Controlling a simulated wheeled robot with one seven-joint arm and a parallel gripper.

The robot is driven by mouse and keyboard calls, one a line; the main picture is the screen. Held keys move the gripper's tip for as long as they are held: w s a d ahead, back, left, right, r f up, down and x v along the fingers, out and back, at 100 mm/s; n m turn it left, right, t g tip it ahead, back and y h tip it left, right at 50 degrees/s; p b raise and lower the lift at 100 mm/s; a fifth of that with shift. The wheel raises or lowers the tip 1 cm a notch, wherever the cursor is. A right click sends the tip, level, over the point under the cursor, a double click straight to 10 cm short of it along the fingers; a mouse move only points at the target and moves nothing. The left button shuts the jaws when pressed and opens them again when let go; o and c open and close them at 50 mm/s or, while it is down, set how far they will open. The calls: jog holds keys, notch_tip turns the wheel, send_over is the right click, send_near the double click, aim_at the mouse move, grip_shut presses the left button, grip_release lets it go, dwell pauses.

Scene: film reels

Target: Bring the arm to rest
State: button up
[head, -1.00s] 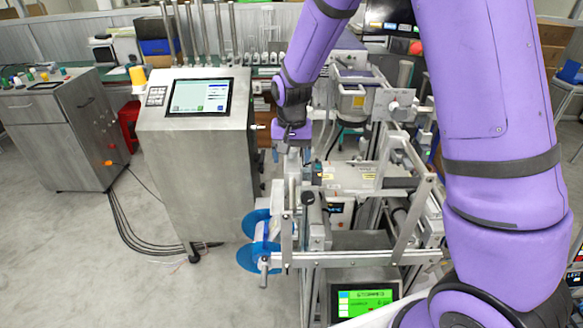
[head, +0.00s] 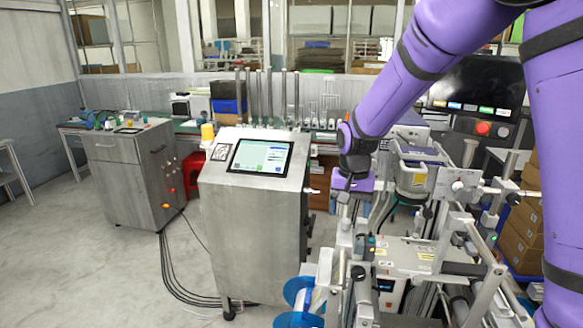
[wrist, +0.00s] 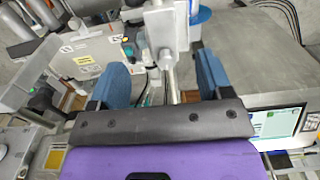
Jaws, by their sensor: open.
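My purple arm (head: 405,75) reaches down from the upper right in the head view. My gripper (wrist: 163,72) is open in the wrist view, its two blue fingers apart with no object held between them. Grey metal machine parts show beyond and between the fingers. In the head view, the gripper end hangs beside the film machine (head: 425,255), to the right of the steel console; its fingers are too small to read there. Blue film reels (head: 296,290) sit low on the machine's left side, cut by the bottom edge. Part of a blue reel shows at the top of the wrist view (wrist: 200,14).
The steel console (head: 252,225) with a lit screen (head: 262,157) stands left of the gripper. A grey cabinet (head: 130,175) stands farther left, with cables on the floor. Brown boxes (head: 518,235) are at the right. The left floor is open.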

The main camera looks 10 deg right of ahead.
jog(key=s+d+r+t, duration=0.1)
jog(key=s+d+r, duration=0.2)
jog(key=s+r, duration=0.45)
jog(key=s+d+r+n+t, duration=0.1)
jog(key=s+d+r, duration=0.1)
jog(key=s, duration=0.5)
jog(key=s+d+r+n+t, duration=0.1)
jog(key=s+d+r, duration=0.1)
jog(key=s+r, duration=0.3)
jog(key=s+d+r+n+t, duration=0.1)
jog(key=s+r, duration=0.3)
jog(key=s, duration=0.5)
jog(key=shift+s+d+t, duration=0.25)
jog(key=shift+d+t, duration=0.25)
jog(key=shift+d, duration=0.3)
jog(key=shift+r, duration=0.1)
